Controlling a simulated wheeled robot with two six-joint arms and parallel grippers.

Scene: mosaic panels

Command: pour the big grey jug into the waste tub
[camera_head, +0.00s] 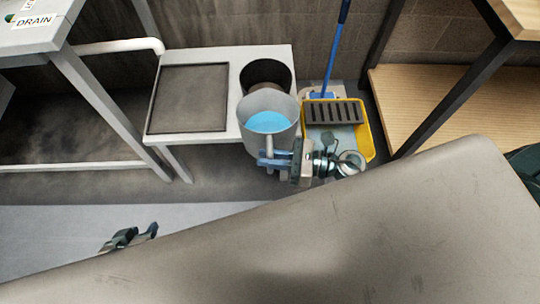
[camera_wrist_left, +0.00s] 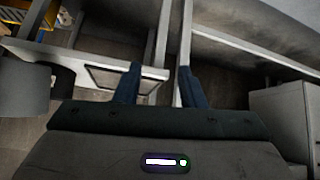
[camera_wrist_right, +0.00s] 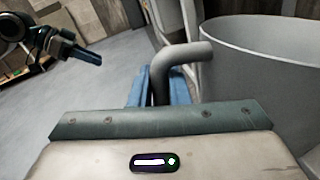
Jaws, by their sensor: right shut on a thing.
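The big grey jug (camera_head: 284,103) holds blue liquid and looks roughly upright, at the front right edge of the white bench. Its wall also shows in the right wrist view (camera_wrist_right: 265,85). My right gripper (camera_head: 270,160) is shut on the jug's handle (camera_wrist_right: 185,57). A dark round tub (camera_head: 265,70), seemingly the waste tub, stands on the bench just behind the jug, which hides its front. I cannot tell whether the jug touches the bench or the tub. My left gripper (camera_head: 130,238) is open and empty, low at the left, away from the jug.
A dark square panel (camera_head: 188,98) is set in the white bench (camera_head: 220,62). A yellow mop bucket (camera_head: 369,140) with a blue-handled mop stands right of the jug. A table marked DRAIN (camera_head: 35,21) is at the left, wooden shelving (camera_head: 425,95) at the right. A large grey surface (camera_head: 330,235) fills the foreground.

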